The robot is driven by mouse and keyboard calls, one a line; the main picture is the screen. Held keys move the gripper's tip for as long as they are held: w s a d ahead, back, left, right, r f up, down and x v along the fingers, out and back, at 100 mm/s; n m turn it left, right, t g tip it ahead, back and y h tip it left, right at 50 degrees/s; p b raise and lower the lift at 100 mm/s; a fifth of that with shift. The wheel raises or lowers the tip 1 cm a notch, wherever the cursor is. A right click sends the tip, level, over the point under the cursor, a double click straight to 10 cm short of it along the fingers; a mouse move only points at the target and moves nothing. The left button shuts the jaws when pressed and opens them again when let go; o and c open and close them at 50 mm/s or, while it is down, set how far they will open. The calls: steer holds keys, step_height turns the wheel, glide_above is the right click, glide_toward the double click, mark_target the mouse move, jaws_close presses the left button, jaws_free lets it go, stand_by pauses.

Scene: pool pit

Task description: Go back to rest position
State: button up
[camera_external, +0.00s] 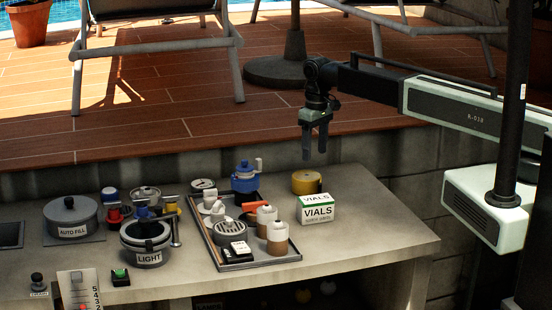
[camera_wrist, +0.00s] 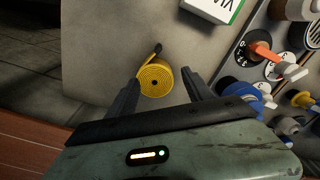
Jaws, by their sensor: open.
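My gripper (camera_external: 315,140) is open and empty, pointing down above the back edge of the grey counter. In the wrist view my gripper (camera_wrist: 160,92) shows its two dark fingers spread apart. A yellow coiled roll (camera_wrist: 156,81) lies on the counter between and beyond the fingertips in that view. In the external view the yellow roll (camera_external: 307,182) sits below the gripper, clearly apart from it. My arm reaches in from the right, roughly level.
A white and green VIALS box (camera_external: 316,208) stands beside the roll. A tray (camera_external: 262,264) holds bottles, a dial and an orange-handled part. A blue valve (camera_external: 245,177), the LIGHT pot (camera_external: 147,245) and the AUTO FILL lid (camera_external: 71,215) are farther left. The counter's right end (camera_external: 385,230) is bare.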

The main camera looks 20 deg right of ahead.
steer(key=s+d+f+m+b, duration=0.1)
steer(key=s+d+m, duration=0.35)
steer(key=d, duration=1.35)
steer(key=s+d+m, duration=0.3)
steer(key=s+d, duration=0.2)
steer(key=d, duration=1.2)
steer(key=shift+n, duration=0.35)
steer(key=f+b, duration=0.3)
steer(key=s+f+b, duration=0.1)
steer(key=shift+a+f+b, duration=0.35)
steer(key=shift+a, duration=0.05)
